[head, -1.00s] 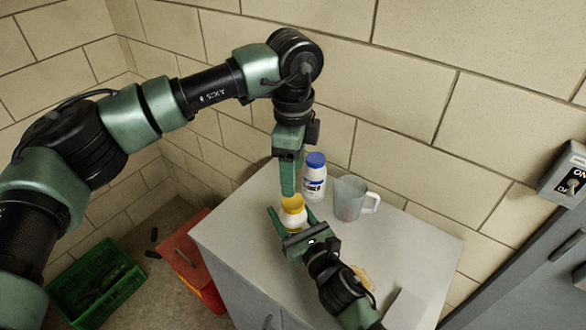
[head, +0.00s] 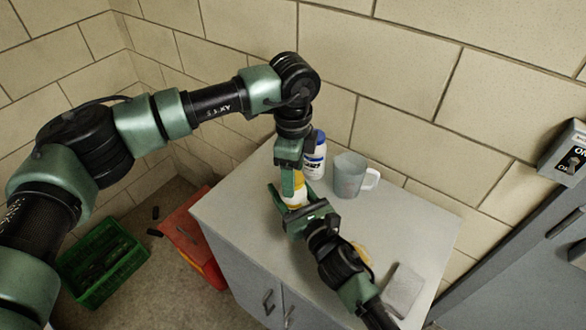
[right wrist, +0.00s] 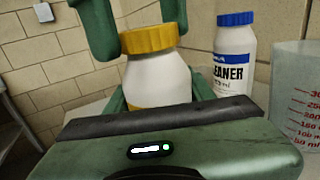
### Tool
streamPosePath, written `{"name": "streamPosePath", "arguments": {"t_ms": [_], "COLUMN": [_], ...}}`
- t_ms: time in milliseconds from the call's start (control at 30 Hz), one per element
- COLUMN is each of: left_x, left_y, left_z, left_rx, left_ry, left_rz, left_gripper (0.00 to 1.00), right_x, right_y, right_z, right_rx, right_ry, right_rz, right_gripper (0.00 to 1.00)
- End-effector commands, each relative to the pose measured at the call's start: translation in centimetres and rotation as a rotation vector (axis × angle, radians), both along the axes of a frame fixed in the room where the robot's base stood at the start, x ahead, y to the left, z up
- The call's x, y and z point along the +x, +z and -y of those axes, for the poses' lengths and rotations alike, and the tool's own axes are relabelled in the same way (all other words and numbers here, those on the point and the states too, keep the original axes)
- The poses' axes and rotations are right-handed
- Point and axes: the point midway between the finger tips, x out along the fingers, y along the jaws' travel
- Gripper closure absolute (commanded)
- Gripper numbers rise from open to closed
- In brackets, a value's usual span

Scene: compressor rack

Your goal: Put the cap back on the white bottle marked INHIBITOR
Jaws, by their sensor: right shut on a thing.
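A white bottle (head: 295,201) stands near the left end of the cabinet top, its lettering not readable. It also shows in the right wrist view (right wrist: 160,80), with a yellow band low on it. A ribbed yellow cap (right wrist: 150,39) sits over its mouth, looking about level; whether it is screwed tight I cannot tell. My right gripper (head: 292,207) is shut around the bottle's body. My left gripper (head: 291,188) points down from above at the cap. In the wrist view its fingers (right wrist: 135,25) are apart, on either side of the cap; contact is unclear.
A blue-capped white bottle marked CLEANER (right wrist: 236,60) stands close behind. A clear measuring jug (head: 349,176) is to its right. A small yellow thing (head: 361,252) lies partly hidden behind my right arm. A grey block (head: 404,289) lies at the right. The cabinet top (head: 420,232) is clear between.

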Motion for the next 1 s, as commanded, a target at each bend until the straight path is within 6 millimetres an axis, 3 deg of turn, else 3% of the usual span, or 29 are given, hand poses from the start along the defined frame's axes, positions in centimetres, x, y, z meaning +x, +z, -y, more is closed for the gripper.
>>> {"name": "streamPosePath", "arguments": {"t_ms": [67,200,300,433,567,1000], "left_x": [0.0,0.01,0.01,0.01,0.02,0.07], "left_y": [0.01,0.03,0.04,0.05,0.05,0.01], "left_z": [-0.02,-0.02,-0.02,-0.02,-0.01,-0.04], "left_rx": [0.0,0.0,0.0,0.0,0.001,0.002], "left_ry": [0.0,0.0,0.0,-0.028,-0.199,-1.169], "left_rz": [0.0,0.0,0.0,0.0,0.001,0.001], "left_gripper": [0.39,0.78,1.0,1.0,1.0,1.0], "right_x": [0.0,-0.01,-0.01,-0.01,-0.01,-0.01], "right_y": [-0.02,-0.03,-0.03,-0.03,-0.03,-0.03], "right_z": [0.0,0.0,0.0,0.0,0.0,0.0], "right_rx": [0.0,0.0,0.0,0.0,0.0,0.0], "right_ry": [0.0,0.0,0.0,0.0,0.0,0.0], "right_rz": [0.0,0.0,-0.001,-0.001,-0.001,-0.001], "right_gripper": [1.0,1.0,1.0,1.0,1.0,1.0]}}
